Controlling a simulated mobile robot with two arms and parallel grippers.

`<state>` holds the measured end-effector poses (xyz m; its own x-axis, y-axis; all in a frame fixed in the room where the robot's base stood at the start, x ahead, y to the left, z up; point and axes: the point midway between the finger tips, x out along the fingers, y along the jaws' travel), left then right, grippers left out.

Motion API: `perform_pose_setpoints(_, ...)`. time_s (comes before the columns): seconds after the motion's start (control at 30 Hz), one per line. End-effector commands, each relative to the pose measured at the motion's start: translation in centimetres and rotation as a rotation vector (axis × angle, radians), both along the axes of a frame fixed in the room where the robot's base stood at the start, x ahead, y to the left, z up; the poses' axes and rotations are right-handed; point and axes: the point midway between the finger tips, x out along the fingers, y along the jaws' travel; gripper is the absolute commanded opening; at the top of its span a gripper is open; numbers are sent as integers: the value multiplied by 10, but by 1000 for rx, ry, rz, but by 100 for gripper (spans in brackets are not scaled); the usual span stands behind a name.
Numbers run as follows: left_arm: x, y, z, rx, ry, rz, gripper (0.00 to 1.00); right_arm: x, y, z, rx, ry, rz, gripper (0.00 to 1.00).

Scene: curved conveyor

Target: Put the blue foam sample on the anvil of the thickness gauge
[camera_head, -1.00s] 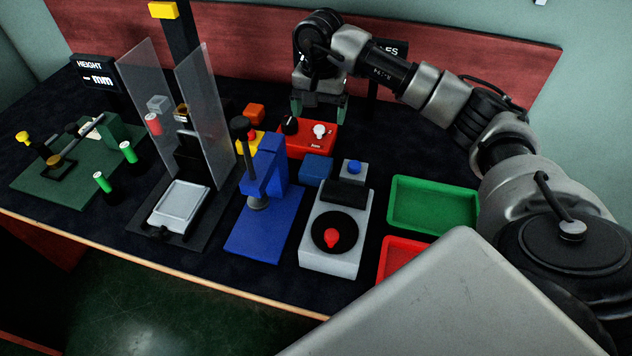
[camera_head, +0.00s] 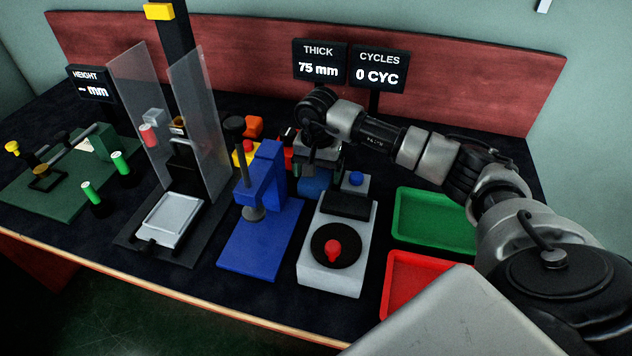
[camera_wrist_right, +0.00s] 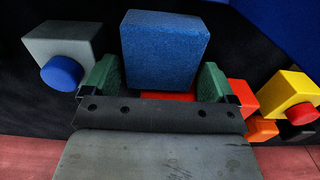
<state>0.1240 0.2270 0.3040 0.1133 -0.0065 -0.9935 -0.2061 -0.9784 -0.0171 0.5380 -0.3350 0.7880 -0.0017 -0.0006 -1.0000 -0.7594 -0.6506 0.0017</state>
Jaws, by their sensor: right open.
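The blue foam sample (camera_head: 314,187) is a small blue block on the dark table, between the blue gauge and the grey device. In the right wrist view the foam (camera_wrist_right: 165,50) stands between my green fingertips, with a gap at each side. My right gripper (camera_head: 316,180) is open over it and partly hides it. The thickness gauge (camera_head: 268,180) is a blue stand with a dark plunger over its blue base. The plunger's round grey foot (camera_head: 254,213) is low over the base, and the anvil under it is hidden. My left gripper is not in view.
A grey device (camera_head: 340,250) with a red knob stands right of the gauge, close to my gripper. Green (camera_head: 432,220) and red (camera_head: 410,280) trays lie farther right. A clear-walled height device (camera_head: 170,215) stands left. The thickness display (camera_head: 319,64) reads 75 mm.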

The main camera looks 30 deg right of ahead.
Motion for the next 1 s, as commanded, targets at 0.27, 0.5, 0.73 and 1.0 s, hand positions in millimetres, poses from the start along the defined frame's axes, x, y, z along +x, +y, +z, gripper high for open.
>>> perform_pose_setpoints(0.27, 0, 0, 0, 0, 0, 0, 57, 0, 0, -19, 1, -2, -1, 87)
perform_pose_setpoints(0.5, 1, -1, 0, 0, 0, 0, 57, 1, 0, -19, 1, -2, -1, 72)
perform_pose_setpoints(0.73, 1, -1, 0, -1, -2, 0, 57, 1, 0, -19, 1, -2, -1, 48)
perform_pose_setpoints(1.0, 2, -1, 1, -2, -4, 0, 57, 2, -1, -4, 0, -6, 0, 48)
